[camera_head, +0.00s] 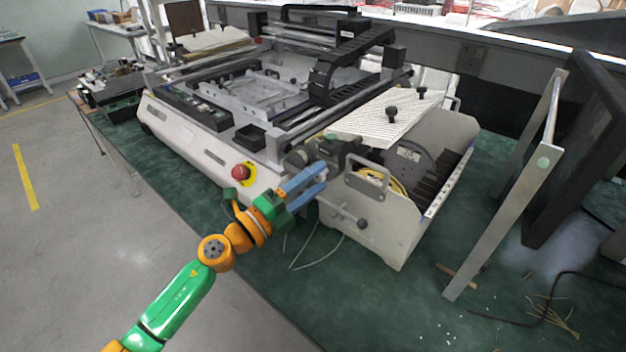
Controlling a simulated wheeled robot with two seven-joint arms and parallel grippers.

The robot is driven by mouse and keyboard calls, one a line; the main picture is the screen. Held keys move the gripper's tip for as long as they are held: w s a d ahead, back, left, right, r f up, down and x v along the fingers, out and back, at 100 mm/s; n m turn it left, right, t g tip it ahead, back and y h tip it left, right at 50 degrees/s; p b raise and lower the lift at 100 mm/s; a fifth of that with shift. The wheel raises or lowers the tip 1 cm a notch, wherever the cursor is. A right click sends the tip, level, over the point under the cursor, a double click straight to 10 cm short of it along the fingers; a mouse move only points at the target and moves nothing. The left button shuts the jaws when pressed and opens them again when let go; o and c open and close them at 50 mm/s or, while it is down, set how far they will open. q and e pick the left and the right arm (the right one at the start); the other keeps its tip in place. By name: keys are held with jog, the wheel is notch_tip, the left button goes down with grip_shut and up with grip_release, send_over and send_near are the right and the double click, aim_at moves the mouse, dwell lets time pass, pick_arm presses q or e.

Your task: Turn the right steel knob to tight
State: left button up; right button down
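My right gripper is not in view.
A large white machine (200,145) stands on the green table (315,295). A red emergency button (242,172) is left of the gripper. Black knobs (392,112) stand on the ribbed plate. A metal frame (505,190) stands at right. Loose wires lie on the table.

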pick_arm(q)
jog(key=b+v, duration=0.1)
jog(key=v, duration=0.6)
jog(key=shift+a, duration=0.1)
